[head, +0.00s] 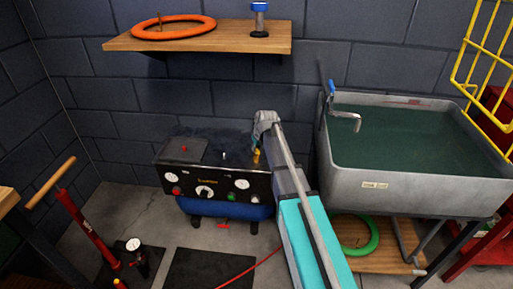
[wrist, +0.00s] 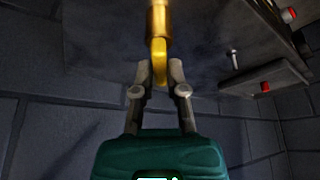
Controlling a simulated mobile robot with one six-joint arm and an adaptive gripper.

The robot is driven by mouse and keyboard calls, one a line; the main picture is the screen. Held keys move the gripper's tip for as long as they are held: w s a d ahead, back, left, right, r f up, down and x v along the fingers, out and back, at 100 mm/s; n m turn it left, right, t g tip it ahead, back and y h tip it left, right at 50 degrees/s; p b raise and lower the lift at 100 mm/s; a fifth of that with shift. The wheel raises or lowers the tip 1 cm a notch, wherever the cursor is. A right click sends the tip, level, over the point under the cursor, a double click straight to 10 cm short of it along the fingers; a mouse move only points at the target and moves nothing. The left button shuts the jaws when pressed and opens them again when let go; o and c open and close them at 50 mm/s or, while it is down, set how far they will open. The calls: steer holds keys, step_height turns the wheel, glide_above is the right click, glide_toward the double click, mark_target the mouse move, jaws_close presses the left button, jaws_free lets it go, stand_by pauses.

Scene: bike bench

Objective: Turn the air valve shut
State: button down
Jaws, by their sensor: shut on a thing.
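The air valve is a brass-yellow fitting with a flat yellow handle (wrist: 159,68), at the top middle of the wrist view. In the head view, a small yellow part of the valve (head: 256,156) shows at the right end of the compressor top, beside my arm. My gripper (wrist: 159,76) is shut on the flat handle, with one grey finger on each side. The handle lies in line with the brass body in the wrist view. In the head view my arm hides most of the gripper.
The compressor (head: 262,187) has a black panel with gauges and knobs over a blue tank (head: 220,208). A sink (head: 336,180) with a blue-handled tap (head: 332,88) stands close on the right. A wooden shelf (head: 225,41) hangs above. A red floor pump (head: 88,222) stands at left.

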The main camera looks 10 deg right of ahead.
steer(key=m+h, duration=0.1)
steer(key=m, duration=0.2)
steer(key=m+h, duration=0.1)
steer(key=m, duration=0.2)
steer(key=shift+a+h, duration=0.15)
steer(key=shift+h, duration=0.15)
steer(key=shift+m, duration=0.3)
steer(key=c, duration=0.7)
jaws_free()
steer(key=shift+r, duration=0.1)
